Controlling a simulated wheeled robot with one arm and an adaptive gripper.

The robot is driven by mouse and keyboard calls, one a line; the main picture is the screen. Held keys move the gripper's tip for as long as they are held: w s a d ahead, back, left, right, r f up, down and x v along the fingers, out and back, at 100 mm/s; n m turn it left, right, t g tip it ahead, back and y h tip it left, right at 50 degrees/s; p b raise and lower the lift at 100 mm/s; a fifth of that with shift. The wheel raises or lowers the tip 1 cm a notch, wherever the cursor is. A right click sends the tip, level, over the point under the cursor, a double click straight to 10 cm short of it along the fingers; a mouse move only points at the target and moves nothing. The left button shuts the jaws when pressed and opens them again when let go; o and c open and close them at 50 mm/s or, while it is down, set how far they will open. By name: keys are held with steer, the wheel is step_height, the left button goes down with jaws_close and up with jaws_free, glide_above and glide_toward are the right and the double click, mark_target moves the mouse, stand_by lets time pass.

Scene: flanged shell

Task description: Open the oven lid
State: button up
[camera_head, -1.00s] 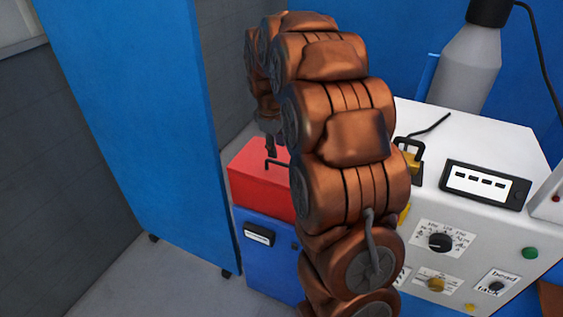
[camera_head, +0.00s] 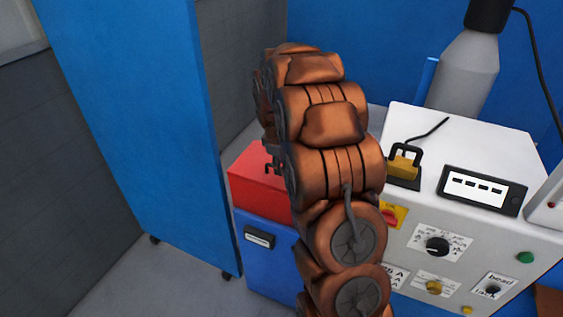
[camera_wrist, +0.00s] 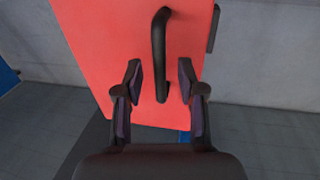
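The oven is a blue box (camera_head: 270,262) with a red lid (camera_head: 258,185), at the centre-left of the head view behind my arm. The lid looks closed. A black bar handle (camera_wrist: 159,55) stands on the red lid, which fills the upper middle of the wrist view (camera_wrist: 98,50). My gripper (camera_wrist: 160,77) is open in the wrist view, with one finger on each side of the handle's near end. I see a gap on both sides and cannot tell its height over the lid. In the head view my arm hides most of the gripper.
A blue panel on casters (camera_head: 140,130) stands left of the oven. A white control box (camera_head: 450,225) with knobs and a yellow-and-black latch (camera_head: 404,165) stands to the right. A grey cylinder (camera_head: 465,75) is behind it. Grey floor (camera_head: 150,285) is free in front.

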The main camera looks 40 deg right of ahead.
steer(key=shift+c, duration=0.3)
jaws_close()
stand_by(0.4)
